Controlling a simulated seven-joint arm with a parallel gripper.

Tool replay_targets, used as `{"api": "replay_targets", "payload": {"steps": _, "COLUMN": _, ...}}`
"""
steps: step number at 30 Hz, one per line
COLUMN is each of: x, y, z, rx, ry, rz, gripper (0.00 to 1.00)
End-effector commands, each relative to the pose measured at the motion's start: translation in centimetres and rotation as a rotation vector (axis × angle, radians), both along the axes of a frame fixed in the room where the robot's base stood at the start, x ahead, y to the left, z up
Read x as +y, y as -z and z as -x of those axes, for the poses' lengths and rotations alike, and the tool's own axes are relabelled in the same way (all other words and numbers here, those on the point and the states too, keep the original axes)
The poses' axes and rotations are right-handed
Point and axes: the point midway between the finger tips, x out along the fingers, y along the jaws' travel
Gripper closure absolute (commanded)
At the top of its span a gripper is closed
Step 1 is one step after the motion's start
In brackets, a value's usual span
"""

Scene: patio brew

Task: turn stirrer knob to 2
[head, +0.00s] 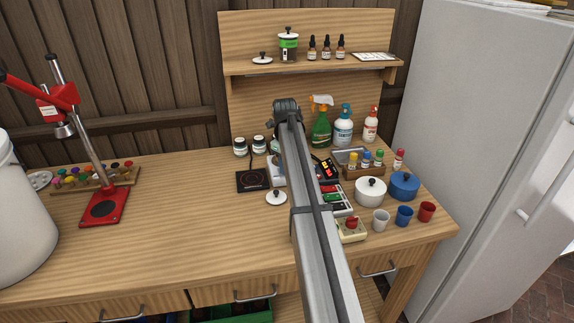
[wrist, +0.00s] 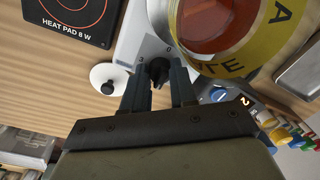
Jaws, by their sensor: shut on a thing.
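The stirrer (wrist: 130,40) is a pale box with a small black knob (wrist: 157,68) on its front, seen in the wrist view. Dial marks, including a 0, show beside the knob; the knob's exact setting is too small to read. My gripper (wrist: 158,76) has its two dark fingers shut on the knob, one on each side. A glass vessel (wrist: 210,28) with amber liquid and a yellow lettered band is beside the knob at upper right. In the head view my arm hides the knob and fingers; only a pale edge of the stirrer (head: 273,172) shows.
A black heat pad (head: 253,180) lies left of the stirrer, with a white lid (head: 276,198) in front. A device with a lit display (head: 327,169) stands to the right. Pots and cups crowd the right end; the bench's left middle is clear.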

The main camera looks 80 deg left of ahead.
Motion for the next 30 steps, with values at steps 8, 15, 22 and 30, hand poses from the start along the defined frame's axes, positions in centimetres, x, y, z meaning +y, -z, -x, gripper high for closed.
{"api": "replay_targets", "payload": {"steps": 8, "x": 0.07, "y": -0.04, "z": -0.02, "rx": -0.002, "ry": 0.065, "rz": -0.001, "gripper": 1.0}}
{"api": "replay_targets", "payload": {"steps": 15, "x": 0.07, "y": -0.05, "z": -0.02, "rx": -0.001, "ry": 0.074, "rz": -0.002, "gripper": 1.0}}
{"api": "replay_targets", "payload": {"steps": 22, "x": 0.06, "y": -0.05, "z": -0.04, "rx": -0.001, "ry": 0.073, "rz": -0.002, "gripper": 0.71}}
{"api": "replay_targets", "payload": {"steps": 30, "x": 0.04, "y": -0.02, "z": -0.02, "rx": -0.001, "ry": 0.072, "rz": -0.001, "gripper": 0.48}}
